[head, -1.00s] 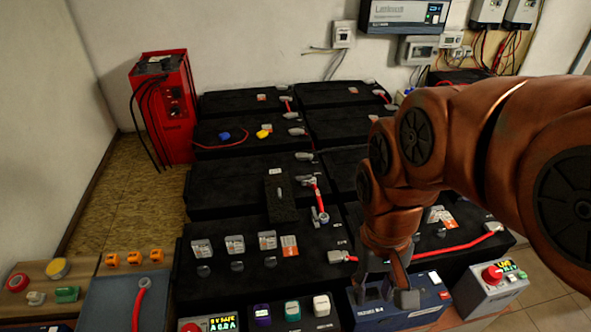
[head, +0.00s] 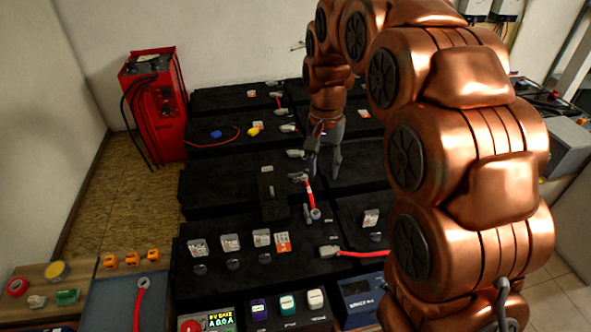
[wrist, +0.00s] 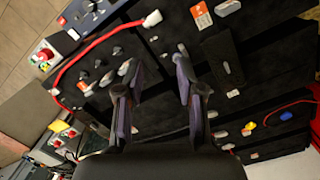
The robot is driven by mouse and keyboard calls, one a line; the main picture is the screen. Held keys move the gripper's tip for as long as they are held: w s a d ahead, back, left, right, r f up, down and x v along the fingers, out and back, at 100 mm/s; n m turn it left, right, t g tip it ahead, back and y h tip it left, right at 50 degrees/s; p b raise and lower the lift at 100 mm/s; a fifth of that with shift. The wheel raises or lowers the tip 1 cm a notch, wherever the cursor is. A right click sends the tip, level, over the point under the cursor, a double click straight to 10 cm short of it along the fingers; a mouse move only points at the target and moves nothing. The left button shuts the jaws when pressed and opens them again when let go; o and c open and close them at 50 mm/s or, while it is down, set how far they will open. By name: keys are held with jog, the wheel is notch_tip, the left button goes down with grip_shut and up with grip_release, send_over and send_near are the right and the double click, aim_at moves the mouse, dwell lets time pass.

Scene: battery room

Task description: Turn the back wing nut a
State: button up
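My gripper (head: 324,172) is open and empty, pointing down over the middle rows of black batteries (head: 225,180). The wrist view shows its two fingers (wrist: 158,72) apart with only dark battery top between them. In the head view, a short red link (head: 310,190) lies just left of and in front of the fingers. A grey clamp-like piece (head: 298,177) is at its back end and a ring end (head: 315,214) at its front. A small grey piece (head: 307,212) stands beside the ring. I cannot tell which grey piece is back wing nut a.
A black block (head: 273,195) stands left of the link. A red cable (head: 362,254) crosses the front battery. A red charger (head: 153,105) stands at the back left. Blue (head: 216,134) and yellow (head: 254,128) pieces lie behind. My arm hides much of the right side.

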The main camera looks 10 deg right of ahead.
jog(key=w+f+m+p, duration=0.2)
jog(key=w+m, duration=0.1)
jog(key=w, duration=0.9)
jog(key=m+t+p, duration=0.1)
jog(key=m+p, duration=0.4)
jog(key=m, duration=0.2)
send_over(296, 174)
notch_tip(296, 174, down, 18)
jog(key=shift+w+a+f+m, duration=0.1)
jog(key=shift+f+m, duration=0.4)
jog(key=shift+f, duration=0.4)
notch_tip(296, 174, down, 3)
jog(key=shift+r+b, duration=0.1)
jog(key=shift+b, duration=0.65)
notch_tip(296, 174, down, 3)
jog(key=b, duration=0.3)
jog(key=shift+r, duration=0.2)
jog(key=shift+f+b, duration=0.5)
jog(key=shift+f, duration=0.6)
jog(key=shift+c, duration=0.3)
